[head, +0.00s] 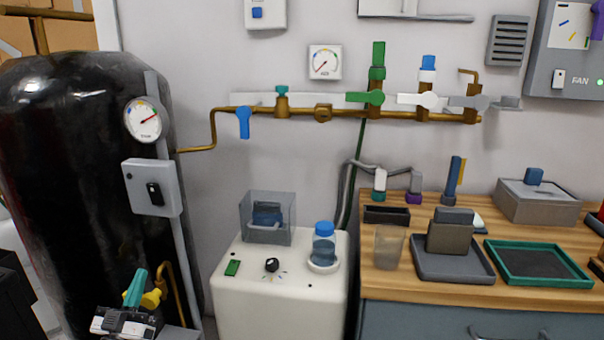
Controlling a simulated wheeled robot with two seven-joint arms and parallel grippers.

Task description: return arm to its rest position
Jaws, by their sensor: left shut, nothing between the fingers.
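My left gripper (124,320) shows at the bottom left, low in front of the black tank. Its fingers are small in the picture and look closed, with nothing seen held between them. A teal handle (136,287) and a yellow valve part (152,299) show just above and behind it; I cannot tell whether the gripper touches them. My right gripper is out of view.
The black tank (70,150) fills the left side, with a grey switch box (152,188). A white cabinet (280,310) holds a blue-capped bottle (323,245). A wooden counter (400,285) with trays stands right. Brass pipework (345,113) runs along the wall.

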